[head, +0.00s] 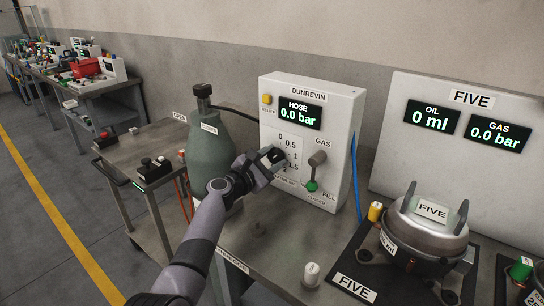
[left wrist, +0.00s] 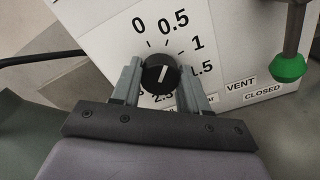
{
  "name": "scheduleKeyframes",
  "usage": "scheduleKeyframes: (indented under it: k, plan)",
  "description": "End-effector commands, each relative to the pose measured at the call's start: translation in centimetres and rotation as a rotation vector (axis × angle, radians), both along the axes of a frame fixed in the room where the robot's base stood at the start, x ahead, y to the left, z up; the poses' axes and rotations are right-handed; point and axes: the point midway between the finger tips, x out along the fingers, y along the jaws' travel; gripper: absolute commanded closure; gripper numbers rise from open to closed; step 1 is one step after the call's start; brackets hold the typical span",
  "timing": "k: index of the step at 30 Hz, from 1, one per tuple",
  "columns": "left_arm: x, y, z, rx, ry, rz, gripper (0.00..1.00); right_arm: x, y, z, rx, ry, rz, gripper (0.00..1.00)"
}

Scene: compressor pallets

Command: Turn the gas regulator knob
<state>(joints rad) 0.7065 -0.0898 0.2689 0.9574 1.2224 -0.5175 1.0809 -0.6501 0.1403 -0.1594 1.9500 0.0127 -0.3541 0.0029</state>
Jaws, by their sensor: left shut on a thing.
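The gas regulator knob (left wrist: 161,74) is a round black dial with a white pointer mark, on the white panel of the DUNREVIN box (head: 348,110). In the head view the left gripper (head: 272,160) covers most of the knob. The HOSE display (head: 300,112) reads 0.0 bar. My right gripper is not in view.
A grey-green gas cylinder (head: 208,145) stands left of the box. The FIVE compressor (head: 425,225) is at the right, under displays reading 0 ml and 0.0 bar.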

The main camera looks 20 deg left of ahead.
Motion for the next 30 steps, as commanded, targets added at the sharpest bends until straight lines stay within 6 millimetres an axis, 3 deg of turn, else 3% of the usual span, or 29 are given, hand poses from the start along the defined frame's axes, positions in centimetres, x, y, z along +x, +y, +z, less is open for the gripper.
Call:
scheduleKeyframes:
  k: [17, 18, 20, 30]
  plan:
    - [-0.01, 0.01, -0.07, -0.031, 0.013, 0.0, 0.86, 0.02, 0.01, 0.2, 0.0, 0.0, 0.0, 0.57]
    - [-0.01, 0.01, -0.07, -0.031, 0.013, 0.0, 0.5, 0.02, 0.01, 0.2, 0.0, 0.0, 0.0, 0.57]
    - [-0.01, 0.01, -0.06, -0.031, 0.013, 0.0, 0.3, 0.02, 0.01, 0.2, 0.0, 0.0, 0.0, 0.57]
    - [-0.09, 0.06, 0.0, -0.031, 0.011, 0.0, 0.3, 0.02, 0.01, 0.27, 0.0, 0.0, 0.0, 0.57]
